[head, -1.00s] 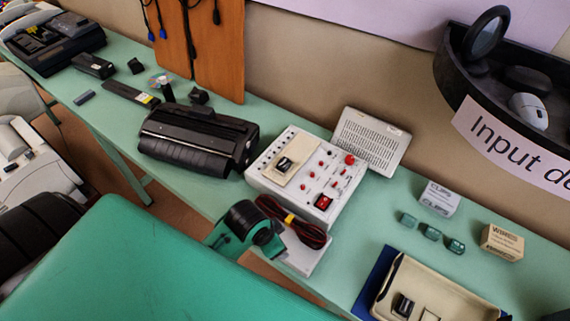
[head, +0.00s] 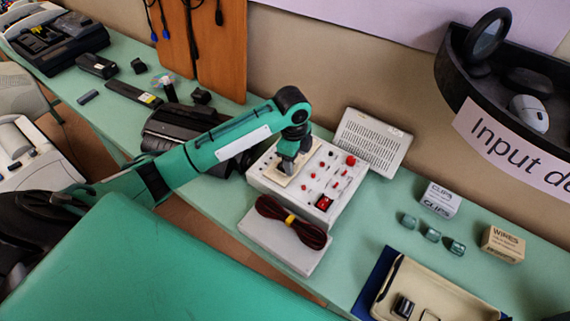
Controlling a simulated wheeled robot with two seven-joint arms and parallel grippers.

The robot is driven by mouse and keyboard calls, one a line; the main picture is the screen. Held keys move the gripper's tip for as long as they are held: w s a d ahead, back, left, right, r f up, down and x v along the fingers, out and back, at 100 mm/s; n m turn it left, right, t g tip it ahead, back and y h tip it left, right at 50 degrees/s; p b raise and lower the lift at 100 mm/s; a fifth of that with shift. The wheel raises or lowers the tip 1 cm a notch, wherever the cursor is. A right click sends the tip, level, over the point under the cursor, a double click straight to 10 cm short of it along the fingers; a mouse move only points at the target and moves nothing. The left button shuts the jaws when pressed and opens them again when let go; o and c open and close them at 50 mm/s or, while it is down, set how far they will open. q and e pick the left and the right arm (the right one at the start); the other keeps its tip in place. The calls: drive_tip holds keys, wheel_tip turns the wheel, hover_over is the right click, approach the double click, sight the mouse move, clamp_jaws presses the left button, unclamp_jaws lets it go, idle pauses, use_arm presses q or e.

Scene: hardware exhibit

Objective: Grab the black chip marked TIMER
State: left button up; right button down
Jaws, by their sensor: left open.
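My left gripper (head: 287,165) is open and points down over the beige plate (head: 270,171) on the left part of the white control box (head: 267,183). The black chip seen earlier on that plate is hidden behind the gripper, so I cannot tell whether the fingers are around it or above it. Another black chip (head: 403,306) sits in the beige tray (head: 378,304) at the bottom right. No marking on either chip is legible. My right gripper is not in view.
The control box has red knobs and a red switch (head: 324,202). A coiled dark cable (head: 290,222) lies in front of it. A perforated white case (head: 371,143) stands behind. CLIPS (head: 440,199) and WIRES (head: 502,244) boxes and teal clips (head: 432,235) are at right.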

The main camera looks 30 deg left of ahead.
use_arm(q)
drive_tip(key=w+a+r+m, duration=0.2)
drive_tip(key=w+a+r, duration=0.2)
drive_tip(key=a+r, duration=0.1)
drive_tip(key=shift+y, duration=0.3)
wheel_tip(320, 180, down, 8)
drive_tip(key=shift+r+p, duration=0.1)
drive_tip(key=shift+p, duration=1.1)
drive_tip(key=shift+f+p, duration=0.35)
drive_tip(key=shift+f, duration=0.15)
wheel_tip(320, 180, down, 3)
drive_tip(key=shift+s+a+f+p, duration=0.15)
drive_tip(key=shift+f+p, duration=0.05)
drive_tip(key=shift+p, duration=0.75)
drive_tip(key=shift+f, duration=0.6)
drive_tip(key=c, duration=1)
drive_tip(key=shift+c, duration=0.3)
drive_tip(key=shift+r, duration=0.1)
